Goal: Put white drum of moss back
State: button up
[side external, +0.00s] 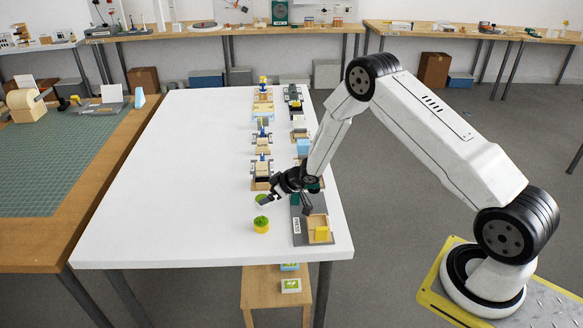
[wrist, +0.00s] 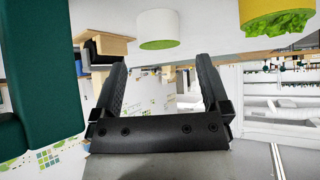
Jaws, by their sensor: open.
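The white drum of moss (wrist: 158,30) shows in the wrist view as a pale cylinder with a green face, beyond my fingertips and not between them. My gripper (side external: 285,206) is open and empty, low over the table beside the drum. Its two black fingers (wrist: 160,62) stand apart in the wrist view.
A yellow drum of moss (side external: 261,225) stands just in front; it also shows in the wrist view (wrist: 275,15). A grey tray (side external: 297,236) with a wooden box and yellow block (side external: 321,233) lies to the right. Wooden models (side external: 262,142) line up behind. The table's left is clear.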

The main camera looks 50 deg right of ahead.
jog(key=v, duration=0.8)
jog(key=shift+s, duration=0.1)
dwell(0.5)
jog(key=s+a+r+m+g+h, duration=0.1)
jog(key=s+a+r+g, duration=0.2)
jog(key=s+r, duration=0.3)
jog(key=s+a+r+m+g+h, duration=0.1)
jog(key=s+a+r, duration=0.5)
jog(key=s, duration=1)
jog(key=shift+s+r+m+g, duration=0.4)
jog(key=shift+r+m+g, duration=0.15)
jog(key=shift+g, duration=0.45)
jog(key=shift+a, duration=0.1)
